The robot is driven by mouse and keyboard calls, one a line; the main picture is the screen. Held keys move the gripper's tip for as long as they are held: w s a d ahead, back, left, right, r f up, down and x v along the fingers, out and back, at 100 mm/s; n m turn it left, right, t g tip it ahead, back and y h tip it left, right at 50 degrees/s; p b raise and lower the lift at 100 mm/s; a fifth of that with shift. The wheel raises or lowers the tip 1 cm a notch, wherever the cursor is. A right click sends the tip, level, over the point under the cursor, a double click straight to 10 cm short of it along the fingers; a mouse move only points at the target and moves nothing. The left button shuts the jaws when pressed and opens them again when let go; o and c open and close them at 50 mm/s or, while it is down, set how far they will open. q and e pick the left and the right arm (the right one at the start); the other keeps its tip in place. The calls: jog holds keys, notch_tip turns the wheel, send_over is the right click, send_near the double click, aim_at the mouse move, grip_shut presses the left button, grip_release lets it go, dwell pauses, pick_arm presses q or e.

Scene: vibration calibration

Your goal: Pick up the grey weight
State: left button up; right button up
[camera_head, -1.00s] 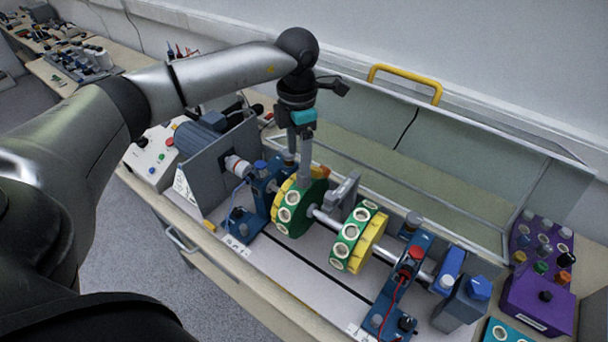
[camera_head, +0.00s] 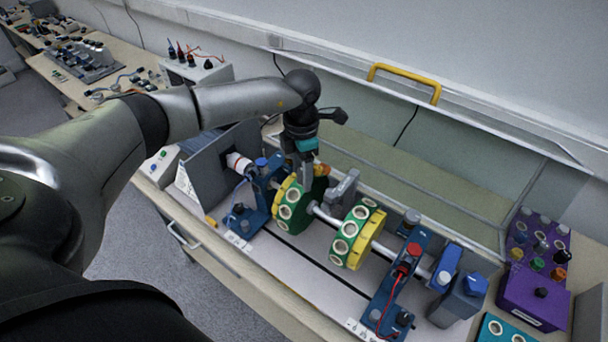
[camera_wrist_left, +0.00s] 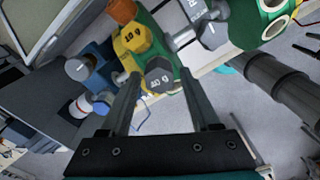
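In the left wrist view a dark grey hexagonal weight (camera_wrist_left: 160,77) with markings on its face sits at the green wheel (camera_wrist_left: 172,55), between the fingertips of my left gripper (camera_wrist_left: 159,82). The fingers are apart, one on each side of the weight, with small gaps seeming to show. In the head view my left gripper (camera_head: 306,178) points down at the left green and yellow wheel (camera_head: 292,211); the weight is not clearly seen there. A second grey hexagonal piece (camera_wrist_left: 212,34) shows to the right in the wrist view. My right gripper is not in view.
A yellow hexagonal weight (camera_wrist_left: 133,38) is close to the left finger. A second green and yellow wheel (camera_head: 352,238) shares the shaft, with blue supports (camera_head: 400,272) beyond. A raised clear cover with a yellow handle (camera_head: 405,79) stands behind. A purple box (camera_head: 538,293) is at right.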

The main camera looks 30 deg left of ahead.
pick_arm(q)
grip_shut()
dwell(0.5)
